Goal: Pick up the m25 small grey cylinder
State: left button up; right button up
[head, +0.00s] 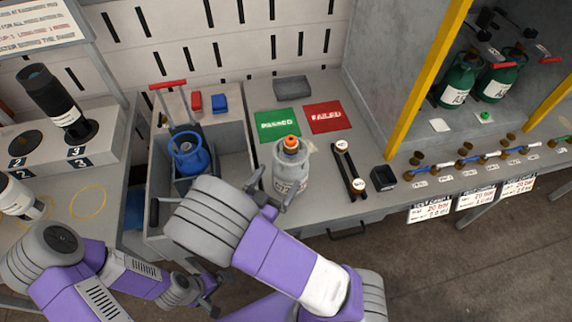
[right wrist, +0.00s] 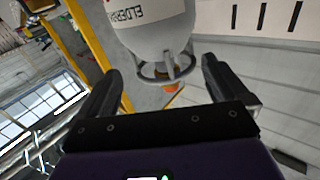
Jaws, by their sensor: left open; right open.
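The small grey cylinder (head: 285,178) stands upright on the grey workbench, with an orange cap (head: 290,143) on top and a dark-lettered label, partly hidden. My right gripper (head: 274,200) is at the near side of it, mostly hidden behind my own wrist. In the right wrist view the cylinder (right wrist: 155,35) appears upside down, its collar ring ahead of and between the two open fingers (right wrist: 163,78). I cannot tell whether the fingers touch it. My left gripper (head: 208,300) is open and empty, low at the lower left, away from the cylinder.
A blue cylinder (head: 188,153) sits in a grey bin left of the grey one. Green PASSED (head: 277,125) and red FAILED (head: 328,116) mats lie behind. A black tool (head: 347,168) lies to the right. Green cylinders (head: 460,80) stand in the cabinet behind a yellow post.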

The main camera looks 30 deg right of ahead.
aim_at(287, 165)
jog(key=b+x, duration=0.1)
jog(key=x, duration=0.4)
jog(key=shift+w+d+r, duration=0.1)
jog(key=shift+d+r, duration=0.1)
jog(key=shift+d, duration=0.25)
jog(key=c, duration=1.3)
jog(key=shift+c, duration=0.4)
